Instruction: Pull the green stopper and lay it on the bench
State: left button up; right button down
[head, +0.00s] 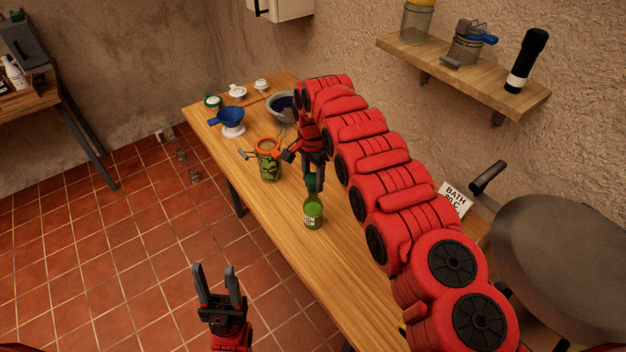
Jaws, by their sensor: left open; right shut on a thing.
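A green bottle (313,214) with a pale label stands upright on the wooden bench (345,255), near its front edge. My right gripper (314,186) points down over the bottle's top and is shut on the green stopper at the neck. The fingers hide most of the stopper, so I cannot tell whether it is still seated in the neck. My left gripper (215,272) is open and empty, in front of the bench and over the tiled floor.
A jar with an orange rim (268,160) stands just left of my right gripper. A blue funnel (229,121), a bowl (281,105) and small lidded pots are at the bench's far end. A large pan (570,250) is at right. Bare bench lies around the bottle.

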aim_at(313, 177)
jog(key=shift+r, duration=1.15)
jog(key=shift+r, duration=0.1)
jog(key=shift+r+b, duration=0.5)
jog(key=shift+r, duration=1.4)
